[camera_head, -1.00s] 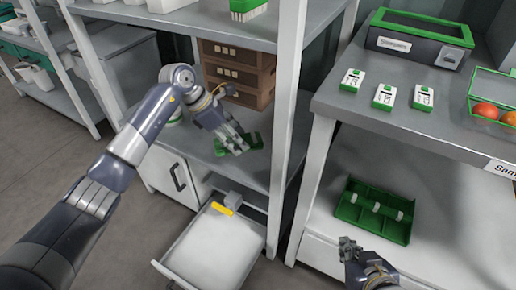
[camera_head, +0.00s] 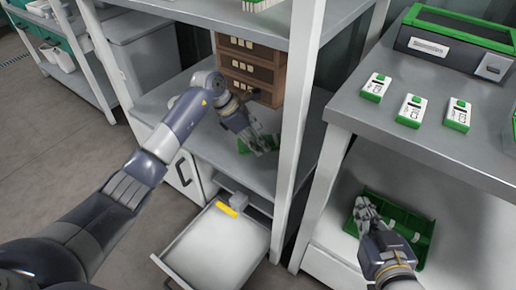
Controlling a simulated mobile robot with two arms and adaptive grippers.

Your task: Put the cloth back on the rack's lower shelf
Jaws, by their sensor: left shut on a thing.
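The green cloth (camera_head: 270,146) lies crumpled on the grey middle-height shelf (camera_head: 200,137) of the white-framed rack, below a higher shelf. My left gripper (camera_head: 262,148) points down at the cloth, shut on it at shelf level. Its fingers hide part of the cloth. My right gripper (camera_head: 363,212) is over the left side of a green divided tray (camera_head: 410,222) on the neighbouring bench's lower shelf. Whether its fingers are apart is unclear, and I see nothing in them.
Brown crates (camera_head: 250,75) stand behind the cloth. An open white drawer (camera_head: 222,250) with a yellow item (camera_head: 227,211) juts out below. A rack post (camera_head: 297,110) stands right of the cloth. Several green-white devices (camera_head: 414,111) lie on the bench top.

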